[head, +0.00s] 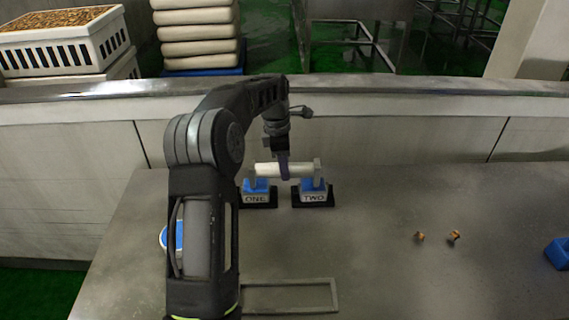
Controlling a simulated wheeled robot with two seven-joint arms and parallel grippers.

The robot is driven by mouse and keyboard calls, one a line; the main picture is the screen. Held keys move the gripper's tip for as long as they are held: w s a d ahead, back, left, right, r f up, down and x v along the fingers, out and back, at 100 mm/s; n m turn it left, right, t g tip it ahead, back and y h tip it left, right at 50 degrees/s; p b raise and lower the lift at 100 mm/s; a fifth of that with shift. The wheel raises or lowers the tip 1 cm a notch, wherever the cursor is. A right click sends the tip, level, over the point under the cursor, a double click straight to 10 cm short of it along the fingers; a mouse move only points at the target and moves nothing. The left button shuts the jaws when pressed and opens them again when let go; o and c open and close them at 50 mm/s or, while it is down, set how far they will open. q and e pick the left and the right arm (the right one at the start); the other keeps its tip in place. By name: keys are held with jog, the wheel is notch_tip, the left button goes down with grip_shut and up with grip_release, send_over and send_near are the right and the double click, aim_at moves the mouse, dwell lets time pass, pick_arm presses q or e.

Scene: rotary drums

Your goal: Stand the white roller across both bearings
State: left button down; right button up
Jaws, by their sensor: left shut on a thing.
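The white roller (300,170) lies level, left to right, over two blue bearings. The left bearing (258,187) sits on a base marked ONE, and the right bearing (311,187) on a base marked TWO. My left gripper (284,172) comes down from above and is shut on the roller near its middle. The roller's ends are at the bearings; I cannot tell whether it rests on them or is just above. My left arm covers part of the table at left. My right gripper is not in view.
A flat grey frame (335,297) lies at the table's front. Two small brown pieces (453,236) lie at right, with a blue container (559,253) at the right edge. A low wall (400,140) runs behind the table (390,210). The table's right middle is mostly clear.

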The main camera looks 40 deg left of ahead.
pick_arm(q)
jog(key=shift+f, duration=0.25)
jog(key=c, duration=0.9)
grip_release()
jog(key=r, duration=0.5)
jog(key=r+b, duration=0.1)
jog(key=r, duration=0.1)
jog(key=shift+s+a+r, duration=0.3)
jog(key=shift+a+r, duration=0.05)
jog(key=shift+r, duration=0.05)
jog(key=shift+f, duration=0.1)
